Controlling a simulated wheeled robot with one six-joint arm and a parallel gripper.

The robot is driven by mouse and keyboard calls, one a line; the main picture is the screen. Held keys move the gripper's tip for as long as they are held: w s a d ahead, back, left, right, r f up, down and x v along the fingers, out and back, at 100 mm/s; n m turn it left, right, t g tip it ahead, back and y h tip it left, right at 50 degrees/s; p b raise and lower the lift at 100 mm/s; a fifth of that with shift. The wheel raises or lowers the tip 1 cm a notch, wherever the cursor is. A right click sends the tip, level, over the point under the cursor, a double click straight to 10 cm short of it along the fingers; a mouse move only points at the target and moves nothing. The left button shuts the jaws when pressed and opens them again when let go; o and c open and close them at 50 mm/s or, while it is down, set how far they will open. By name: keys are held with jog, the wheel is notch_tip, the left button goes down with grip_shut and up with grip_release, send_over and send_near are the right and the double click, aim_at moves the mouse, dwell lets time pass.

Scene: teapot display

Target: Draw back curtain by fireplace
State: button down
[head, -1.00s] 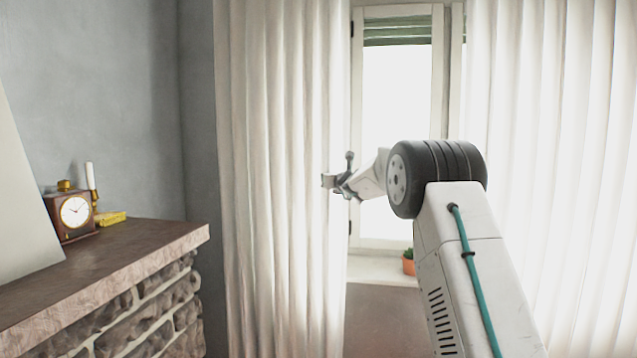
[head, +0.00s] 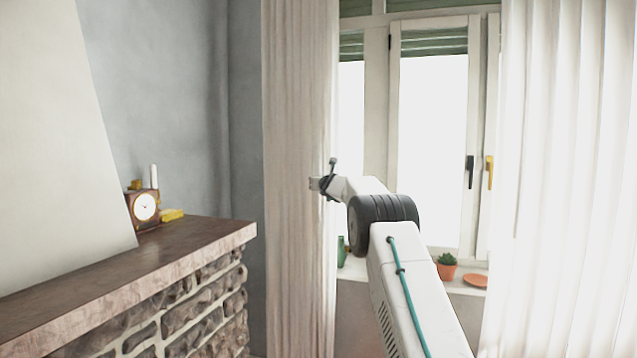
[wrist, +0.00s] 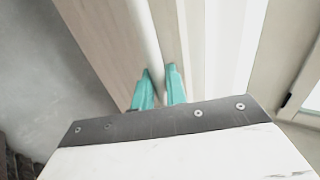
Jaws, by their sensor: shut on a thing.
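The curtain by the fireplace (head: 296,120) hangs gathered in a narrow bundle of folds beside the wall corner, left of the window. My gripper (head: 318,184) is at the right edge of this curtain, at about mid-height. In the wrist view my gripper's teal fingertips (wrist: 158,84) are shut on the edge of the curtain (wrist: 112,40), with a pale fold running between them. The fireplace (head: 170,300), with a brown mantel and stone front, stands to the left of the curtain.
A clock (head: 144,206) stands on the mantel. A green bottle (head: 342,251), a potted plant (head: 446,265) and an orange saucer (head: 476,281) sit on the windowsill. Another white curtain (head: 565,180) hangs at the right. The window (head: 432,130) lies uncovered between the curtains.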

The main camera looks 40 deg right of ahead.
jog(key=shift+s+d+r, duration=0.2)
jog(key=shift+s+d, duration=0.05)
jog(key=shift+d, duration=0.1)
jog(key=c, duration=1.8)
grip_release()
jog(key=o, duration=0.3)
jog(key=shift+d+f, duration=0.1)
jog(key=shift+d, duration=0.2)
jog(key=v, duration=0.7)
jog(key=shift+s+a, duration=0.2)
jog(key=shift+a, duration=0.3)
